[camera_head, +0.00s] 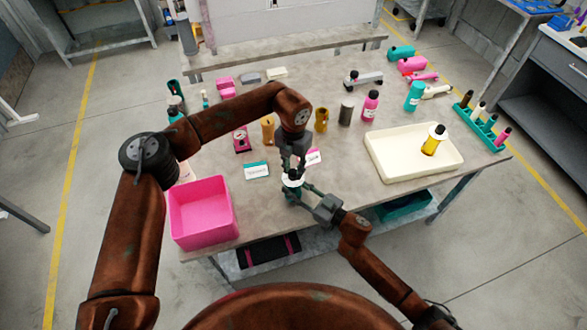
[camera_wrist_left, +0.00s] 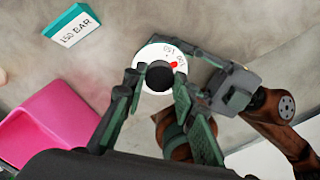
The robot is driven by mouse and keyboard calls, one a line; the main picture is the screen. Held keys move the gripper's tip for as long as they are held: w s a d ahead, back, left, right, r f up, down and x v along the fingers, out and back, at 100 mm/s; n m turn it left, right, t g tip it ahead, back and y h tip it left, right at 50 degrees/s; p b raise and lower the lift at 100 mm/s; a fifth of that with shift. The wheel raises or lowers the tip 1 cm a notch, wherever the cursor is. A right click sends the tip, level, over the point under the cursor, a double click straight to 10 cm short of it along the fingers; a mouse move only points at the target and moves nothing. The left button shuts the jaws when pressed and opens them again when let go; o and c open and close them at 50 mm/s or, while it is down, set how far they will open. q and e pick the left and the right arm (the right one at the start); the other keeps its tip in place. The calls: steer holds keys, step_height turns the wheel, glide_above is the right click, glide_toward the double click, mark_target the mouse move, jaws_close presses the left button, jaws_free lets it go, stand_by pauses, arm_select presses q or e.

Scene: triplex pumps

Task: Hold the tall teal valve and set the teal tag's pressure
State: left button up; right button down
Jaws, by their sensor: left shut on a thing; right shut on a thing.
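The teal valve (camera_head: 292,190) stands near the table's front edge, largely hidden by both grippers. Its white dial (camera_wrist_left: 151,56) carries printed numbers and a red mark on the right side, with a black knob (camera_wrist_left: 158,77) at the centre. My left gripper (camera_head: 291,172) comes down from above, its fingers shut on the knob; it also shows in the left wrist view (camera_wrist_left: 158,90). My right gripper (camera_head: 301,190) reaches in from the right and is shut on the valve's body below the dial. The teal tag (camera_head: 257,171) lies left of the valve and reads 150 BAR in the left wrist view (camera_wrist_left: 72,25).
A pink bin (camera_head: 203,212) stands at the table's front left. A pink tag (camera_head: 313,157) lies just behind the valve. A cream tray (camera_head: 385,160) with a yellow bottle (camera_head: 434,140) is to the right. Several bottles and fittings stand farther back.

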mark_target(293, 171)
arm_select(q)
steer(key=n, duration=0.3)
steer(key=shift+w+n, duration=0.1)
steer(key=shift+n, duration=0.2)
arm_select(e)
steer(key=shift+s, duration=0.1)
arm_select(q)
steer(key=shift+n, duration=1.7)
arm_select(e)
steer(key=shift+a, duration=0.1)
arm_select(q)
steer(key=o, duration=1.2)
steer(key=shift+c, duration=0.2)
steer(key=shift+r, duration=0.1)
step_height(293, 171, up, 12)
